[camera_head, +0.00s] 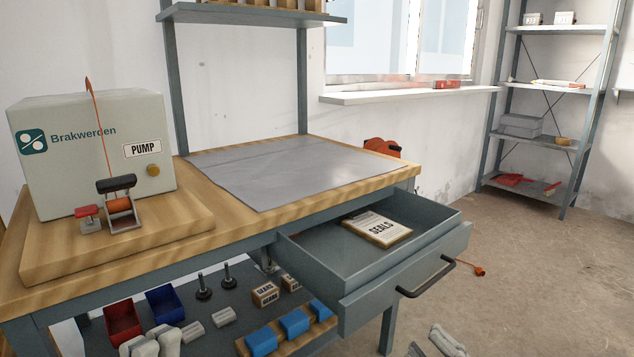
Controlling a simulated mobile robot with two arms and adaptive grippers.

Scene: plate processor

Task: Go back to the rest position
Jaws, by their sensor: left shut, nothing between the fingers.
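My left gripper (151,344) shows only in part at the bottom left edge, its pale fingers shut and empty. It appears in front of the lower shelf, apart from the workbench top. My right gripper (446,341) shows only as a grey tip at the bottom edge, right of centre, over the floor. Whether its fingers are open or shut cannot be made out. Most of both arms is out of the picture.
The workbench (350,206) carries a pump box (85,165) and a grey mat (290,170). Its drawer (405,275) is pulled out and holds a SEALS packet (377,229). Red (123,322) and blue (165,306) bins stand below. Floor at right is mostly clear.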

